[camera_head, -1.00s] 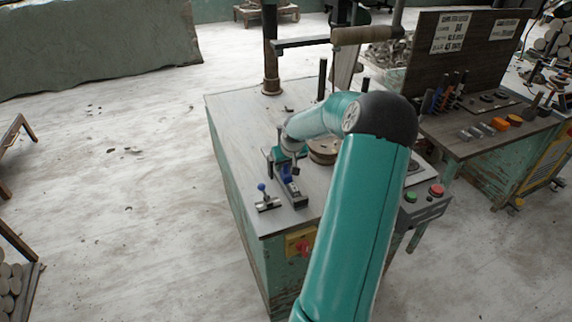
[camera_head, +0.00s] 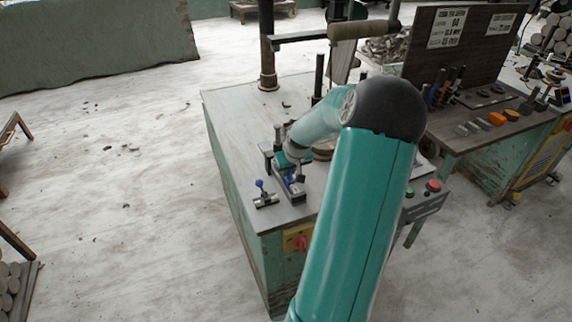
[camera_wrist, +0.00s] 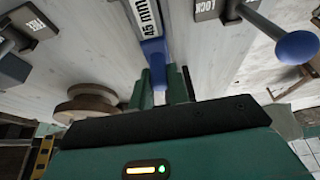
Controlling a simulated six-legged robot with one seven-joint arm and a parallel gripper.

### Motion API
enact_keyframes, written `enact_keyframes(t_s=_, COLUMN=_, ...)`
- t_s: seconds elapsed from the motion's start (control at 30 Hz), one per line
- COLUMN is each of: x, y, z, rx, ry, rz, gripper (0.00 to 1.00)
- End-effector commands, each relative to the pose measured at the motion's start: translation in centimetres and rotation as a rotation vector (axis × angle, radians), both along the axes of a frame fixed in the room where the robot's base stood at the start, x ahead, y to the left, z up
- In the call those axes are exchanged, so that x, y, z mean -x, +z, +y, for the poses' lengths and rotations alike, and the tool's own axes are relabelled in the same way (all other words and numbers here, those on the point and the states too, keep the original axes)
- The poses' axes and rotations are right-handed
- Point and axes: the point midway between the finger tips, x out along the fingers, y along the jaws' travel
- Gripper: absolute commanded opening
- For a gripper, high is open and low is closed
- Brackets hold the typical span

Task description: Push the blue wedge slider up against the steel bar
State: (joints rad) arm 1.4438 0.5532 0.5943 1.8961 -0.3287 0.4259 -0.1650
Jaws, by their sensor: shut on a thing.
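The blue wedge slider (camera_wrist: 154,50) shows in the wrist view between the two green fingers of my gripper (camera_wrist: 162,88). My gripper is shut on it. A pale scale strip marked 45 mm runs beyond the slider. In the head view my gripper (camera_head: 290,158) is low over the small fixture near the table's front left corner, with a bit of the blue slider (camera_head: 290,179) showing below it. I cannot pick out the steel bar for certain, nor tell whether the slider touches it.
A blue-knobbed lever (camera_wrist: 297,46) stands right of my gripper, by a block marked LOCK (camera_wrist: 209,8). A dark labelled block (camera_wrist: 30,24) and a round wooden piece (camera_wrist: 90,103) are at left. A post (camera_head: 267,50) rises from the table (camera_head: 235,110).

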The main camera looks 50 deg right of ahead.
Motion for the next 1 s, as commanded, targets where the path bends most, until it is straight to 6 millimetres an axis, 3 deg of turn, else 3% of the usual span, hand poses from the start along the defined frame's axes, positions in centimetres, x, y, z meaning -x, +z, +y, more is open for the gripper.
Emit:
enact_keyframes(t_s=0.23, x=0.1, y=0.0, z=0.1, rx=-0.001, ry=0.000, rz=0.002, gripper=0.00)
enact_keyframes(t_s=0.27, x=0.1, y=0.0, z=0.1, rx=-0.001, ry=0.000, rz=0.002, gripper=0.19)
enact_keyframes(t_s=0.37, x=0.1, y=0.0, z=0.0, rx=-0.001, ry=0.000, rz=0.002, gripper=0.39)
enact_keyframes(t_s=0.77, x=0.3, y=0.7, z=0.1, rx=0.001, ry=-0.002, rz=0.001, gripper=0.39)
enact_keyframes(t_s=1.0, x=1.7, y=4.6, z=0.8, rx=0.005, ry=-0.005, rz=0.001, gripper=0.39)
